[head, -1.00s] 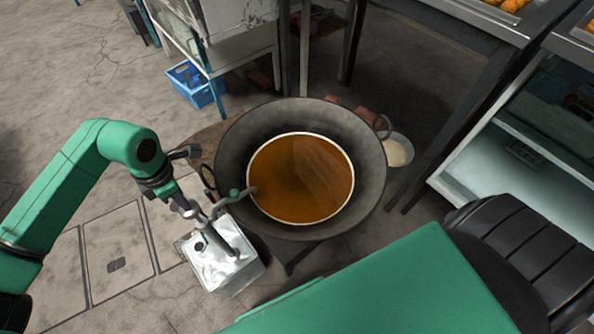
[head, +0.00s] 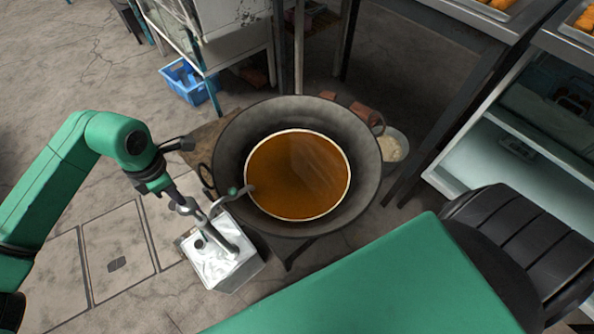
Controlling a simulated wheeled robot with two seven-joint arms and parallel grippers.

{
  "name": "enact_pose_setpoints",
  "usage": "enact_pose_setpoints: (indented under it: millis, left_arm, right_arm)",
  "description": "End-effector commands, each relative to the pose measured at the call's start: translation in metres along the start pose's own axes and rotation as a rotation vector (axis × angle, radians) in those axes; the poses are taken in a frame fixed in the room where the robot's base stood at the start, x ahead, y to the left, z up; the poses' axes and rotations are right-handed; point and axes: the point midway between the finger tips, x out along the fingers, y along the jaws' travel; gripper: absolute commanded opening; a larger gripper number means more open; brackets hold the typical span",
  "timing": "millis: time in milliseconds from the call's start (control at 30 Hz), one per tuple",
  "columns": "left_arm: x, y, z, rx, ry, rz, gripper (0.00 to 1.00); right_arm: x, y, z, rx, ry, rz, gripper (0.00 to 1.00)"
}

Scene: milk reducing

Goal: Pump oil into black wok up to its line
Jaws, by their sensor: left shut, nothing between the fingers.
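The black wok (head: 228,165) stands in the middle of the head view. Brown oil (head: 297,176) lies in it, and a pale ring line (head: 349,184) runs around the edge of the oil. The oil appears to reach this line all round. A silver oil can (head: 222,263) stands at the wok's lower left. A grey pump (head: 226,230) rises from its top, and the spout (head: 240,191) points over the wok rim. My left gripper (head: 184,207) is shut and empty, close beside the pump at its upper left; contact is unclear. My right gripper is out of view.
A blue crate (head: 190,82) sits on the floor behind the wok. A pale bowl (head: 394,145) is right of the wok. Metal shelving (head: 505,150) stands at the right. Bare floor (head: 115,225) lies left of the can.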

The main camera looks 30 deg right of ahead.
Motion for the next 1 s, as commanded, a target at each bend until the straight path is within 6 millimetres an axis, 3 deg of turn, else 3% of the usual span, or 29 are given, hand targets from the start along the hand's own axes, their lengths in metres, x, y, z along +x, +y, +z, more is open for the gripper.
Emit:
enact_pose_setpoints:
  millis: [1000]
  left_arm:
    - [0.066,-0.001,0.0,0.0,0.002,-0.002,0.0]
  right_arm:
    - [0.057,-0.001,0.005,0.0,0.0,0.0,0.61]
